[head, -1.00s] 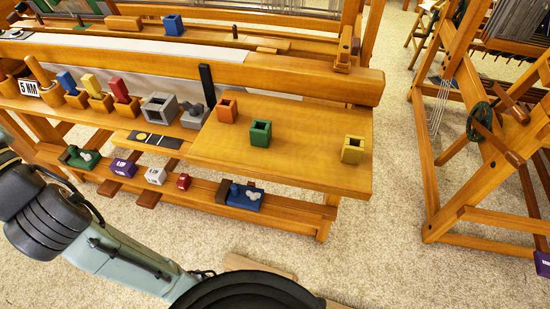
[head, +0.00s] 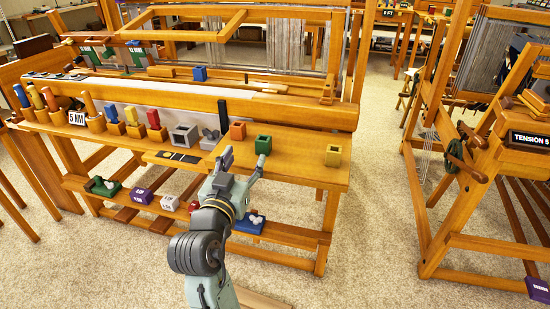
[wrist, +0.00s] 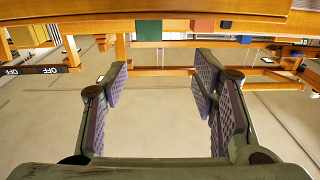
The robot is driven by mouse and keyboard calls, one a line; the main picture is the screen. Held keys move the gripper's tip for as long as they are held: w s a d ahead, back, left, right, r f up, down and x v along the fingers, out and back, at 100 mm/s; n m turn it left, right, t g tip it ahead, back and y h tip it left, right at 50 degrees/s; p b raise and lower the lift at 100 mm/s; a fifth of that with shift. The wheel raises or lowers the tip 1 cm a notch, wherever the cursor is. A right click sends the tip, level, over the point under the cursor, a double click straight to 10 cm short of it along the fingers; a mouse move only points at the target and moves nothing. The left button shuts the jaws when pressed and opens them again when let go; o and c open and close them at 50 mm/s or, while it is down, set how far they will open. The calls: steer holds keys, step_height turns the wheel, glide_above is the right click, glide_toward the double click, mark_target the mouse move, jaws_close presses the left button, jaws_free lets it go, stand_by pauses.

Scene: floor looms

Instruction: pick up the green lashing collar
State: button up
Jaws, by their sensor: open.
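The green lashing collar (head: 263,144) is a square hollow block standing upright on the wooden bench top, between an orange collar (head: 237,131) and a yellow collar (head: 333,155). In the wrist view, which looks upside down, the green collar (wrist: 148,30) shows near the top edge, beyond the fingers. My gripper (head: 243,163) is open and in front of the bench, apart from the green collar. Its two padded fingers (wrist: 160,84) are spread wide in the wrist view with nothing between them.
The bench top (head: 300,170) is bare between the green and yellow collars. A grey hollow block (head: 184,137) and a dark upright post (head: 222,115) stand to the left. A lower shelf (head: 280,232) holds several small items. Another loom (head: 450,220) stands at the right across open carpet.

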mark_target(261, 143)
steer(key=shift+h, duration=0.3)
steer(key=p+x, duration=0.1)
steer(key=x, duration=0.6)
steer(key=d+f+p+x, duration=0.1)
steer(key=x, duration=0.2)
steer(key=shift+w+d+p, duration=0.15)
steer(key=shift+w+p, duration=0.1)
steer(key=shift+p, duration=0.1)
steer(key=shift+c, duration=0.3)
steer(key=c, duration=1.2)
